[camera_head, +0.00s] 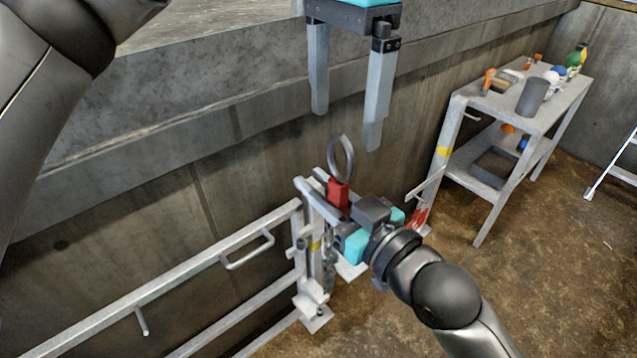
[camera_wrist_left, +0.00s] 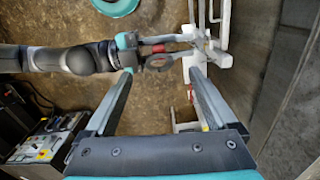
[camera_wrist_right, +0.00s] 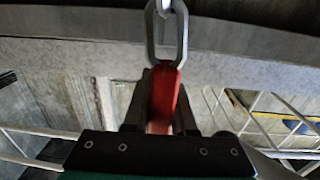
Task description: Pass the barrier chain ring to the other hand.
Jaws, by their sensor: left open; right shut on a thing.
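The barrier chain ring is a grey oval metal link (camera_head: 352,160) on a red piece (camera_head: 338,193). My right gripper (camera_head: 336,199) is shut on the red piece, and the oval link stands up above its fingers. In the right wrist view, the red piece (camera_wrist_right: 165,95) sits between the fingers with the link (camera_wrist_right: 151,38) beyond. My left gripper (camera_head: 346,130) is open and empty, pointing down just above the link. In the left wrist view, the link (camera_wrist_left: 148,63) shows between the left fingertips, apart from both.
A grey metal railing (camera_head: 185,275) with a post stands by the concrete wall (camera_head: 150,210), beside and behind my right gripper. A metal table (camera_head: 556,118) with several items is at the right. A white ladder-like frame (camera_head: 612,170) stands farther right.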

